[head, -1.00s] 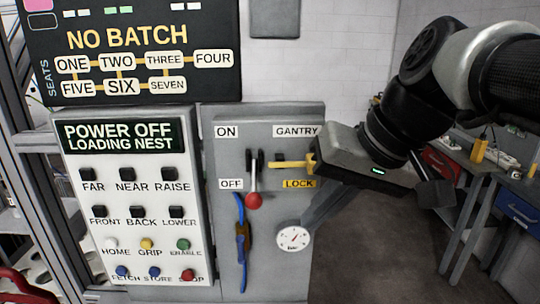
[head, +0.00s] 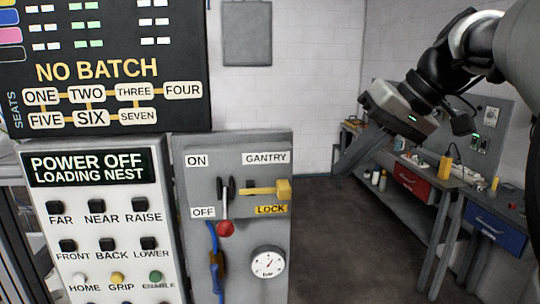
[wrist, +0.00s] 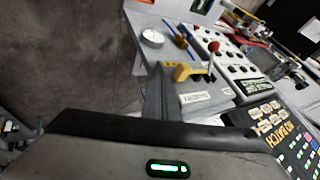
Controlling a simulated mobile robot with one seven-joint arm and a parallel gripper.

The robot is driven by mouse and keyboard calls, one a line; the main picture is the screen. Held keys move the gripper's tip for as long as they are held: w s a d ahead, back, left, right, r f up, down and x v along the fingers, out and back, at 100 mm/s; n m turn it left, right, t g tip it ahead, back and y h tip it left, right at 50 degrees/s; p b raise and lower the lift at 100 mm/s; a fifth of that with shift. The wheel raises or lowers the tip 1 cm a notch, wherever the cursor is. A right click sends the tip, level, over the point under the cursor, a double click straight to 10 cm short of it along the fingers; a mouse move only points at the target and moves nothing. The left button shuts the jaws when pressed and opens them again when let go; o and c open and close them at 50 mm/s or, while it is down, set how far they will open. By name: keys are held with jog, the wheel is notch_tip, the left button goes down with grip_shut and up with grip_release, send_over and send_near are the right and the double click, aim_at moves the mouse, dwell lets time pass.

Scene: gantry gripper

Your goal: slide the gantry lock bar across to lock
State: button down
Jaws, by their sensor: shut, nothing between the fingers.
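The yellow lock bar (head: 262,191) lies level on the grey gantry panel (head: 205,265), between the GANTRY and LOCK labels. Its left end is just right of the red-knobbed lever (head: 226,228), and its block-shaped knob is at the panel's right edge. The lever points down toward OFF. My gripper (head: 348,168) is off to the right of the panel, clear of the bar, shut and empty. In the wrist view the bar's yellow knob (wrist: 182,72) shows beyond and beside my dark fingers (wrist: 160,80). The fingers largely overlap in the head view.
Left of the panel stands a white button box (head: 95,240) reading POWER OFF, LOADING NEST. A workbench (head: 425,195) stands behind my arm at right. Open floor lies between.

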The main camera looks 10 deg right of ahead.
aim_at(282, 185)
jog(key=w+a+f, duration=0.2)
jog(key=a+f, duration=0.3)
jog(key=a, duration=0.2)
jog(key=shift+w+p, duration=0.2)
jog(key=shift+p, duration=0.1)
jog(key=a, duration=0.4)
jog(key=shift+b, duration=0.4)
jog(key=shift+a, duration=0.35)
